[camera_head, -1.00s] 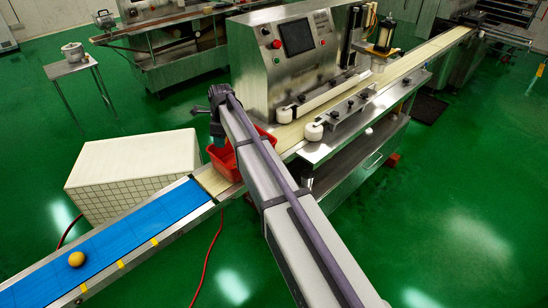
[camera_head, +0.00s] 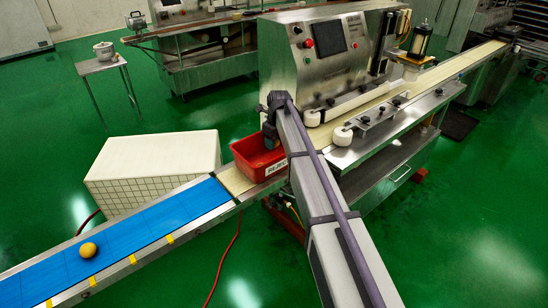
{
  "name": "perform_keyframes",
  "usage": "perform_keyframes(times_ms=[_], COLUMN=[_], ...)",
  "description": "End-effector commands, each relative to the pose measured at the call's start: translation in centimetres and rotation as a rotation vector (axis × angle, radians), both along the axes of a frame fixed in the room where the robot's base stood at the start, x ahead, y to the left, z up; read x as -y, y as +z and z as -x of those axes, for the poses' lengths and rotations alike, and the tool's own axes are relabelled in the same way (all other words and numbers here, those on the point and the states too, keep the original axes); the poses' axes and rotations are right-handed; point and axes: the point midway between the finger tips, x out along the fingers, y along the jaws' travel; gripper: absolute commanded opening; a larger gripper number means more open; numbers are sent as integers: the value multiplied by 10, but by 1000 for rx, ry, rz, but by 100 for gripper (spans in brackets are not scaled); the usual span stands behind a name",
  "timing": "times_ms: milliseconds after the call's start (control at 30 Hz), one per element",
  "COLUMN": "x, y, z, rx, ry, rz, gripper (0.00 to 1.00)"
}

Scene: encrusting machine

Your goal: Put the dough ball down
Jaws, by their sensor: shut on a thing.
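My gripper (camera_head: 269,142) is at the far end of my arm, pointing down at the right side of a red bin (camera_head: 243,160). It is small and dark here, and seems to be over or just beside the bin's edge; I cannot tell its height. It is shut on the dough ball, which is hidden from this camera. Another yellow-orange ball (camera_head: 88,250) lies on the blue conveyor belt (camera_head: 150,225) at the lower left, well apart from my gripper.
The steel encrusting machine (camera_head: 307,60) stands behind my arm, with a cream conveyor (camera_head: 455,70) running to the upper right. A white tiled block (camera_head: 150,165) stands behind the blue belt. A small table (camera_head: 100,66) is at the upper left. Green floor is open at the right.

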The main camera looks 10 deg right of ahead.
Motion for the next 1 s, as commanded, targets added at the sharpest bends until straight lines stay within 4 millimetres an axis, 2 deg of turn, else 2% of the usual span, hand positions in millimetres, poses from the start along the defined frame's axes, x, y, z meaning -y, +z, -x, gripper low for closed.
perform_keyframes(times_ms=[200,400,567,600,833,1000], x=[0,0,0,0,0,0], y=[-39,-34,-39,-38,-37,-37], z=[0,0,0,0,0,0], rx=[0,0,0,0,0,0], ry=[0,1,1,1,1,1], rz=[0,0,0,0,0,0], gripper=[19,20,19,44,67,68])
